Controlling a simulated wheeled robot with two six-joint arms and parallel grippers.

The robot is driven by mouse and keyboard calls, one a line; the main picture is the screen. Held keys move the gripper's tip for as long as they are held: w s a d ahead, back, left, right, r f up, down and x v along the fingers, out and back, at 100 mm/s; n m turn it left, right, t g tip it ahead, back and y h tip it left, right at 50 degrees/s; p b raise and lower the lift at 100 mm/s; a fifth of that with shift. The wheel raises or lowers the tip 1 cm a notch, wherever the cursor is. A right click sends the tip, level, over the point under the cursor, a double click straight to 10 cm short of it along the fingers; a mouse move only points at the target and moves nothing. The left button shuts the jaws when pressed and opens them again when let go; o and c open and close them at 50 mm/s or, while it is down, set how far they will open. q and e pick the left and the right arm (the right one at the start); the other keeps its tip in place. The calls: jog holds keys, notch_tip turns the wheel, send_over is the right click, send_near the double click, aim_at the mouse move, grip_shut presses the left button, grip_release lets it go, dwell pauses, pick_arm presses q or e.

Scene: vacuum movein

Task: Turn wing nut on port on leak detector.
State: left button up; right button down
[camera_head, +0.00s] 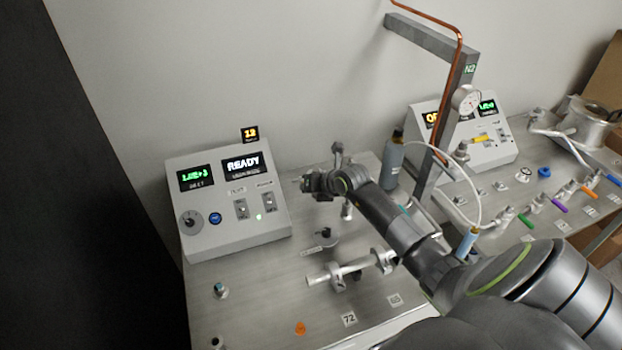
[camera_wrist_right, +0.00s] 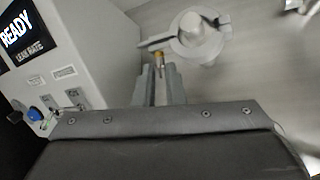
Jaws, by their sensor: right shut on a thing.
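The leak detector (camera_head: 236,222) is a grey sloped console at the left of the bench, with a READY display; its face also shows in the right wrist view (camera_wrist_right: 75,55). The port (camera_wrist_right: 197,38) is a round metal flange with a clamp, just beyond my fingertips in the wrist view. The wing nut (camera_wrist_right: 159,57) is a small brass-coloured piece at the clamp's near side, between my fingertips. My right gripper (camera_head: 304,184) is beside the console's right side, and in the wrist view (camera_wrist_right: 160,76) it is shut on the wing nut. In the head view my arm hides most of the port.
A metal tube fitting (camera_head: 340,271) lies on the bench in front of my arm. A grey bottle (camera_head: 392,163) and a post with copper pipe (camera_head: 456,100) stand behind my arm. A second console (camera_head: 480,135) and coloured-handled valves are at the right.

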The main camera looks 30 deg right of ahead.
jog(key=shift+a+h, duration=0.15)
jog(key=shift+h, duration=0.15)
jog(key=shift+w+f+n+h+b, duration=0.1)
jog(key=shift+n+h+b, duration=0.3)
jog(key=shift+b, duration=0.5)
jog(key=shift+a+g+h+b, duration=0.1)
jog(key=shift+g+h+b, duration=0.2)
jog(key=shift+b, duration=0.7)
jog(key=shift+n+b, duration=0.3)
jog(key=shift+b, duration=0.05)
jog(key=shift+r, duration=0.2)
jog(key=c, duration=1.5)
grip_release()
jog(key=shift+c, duration=0.2)
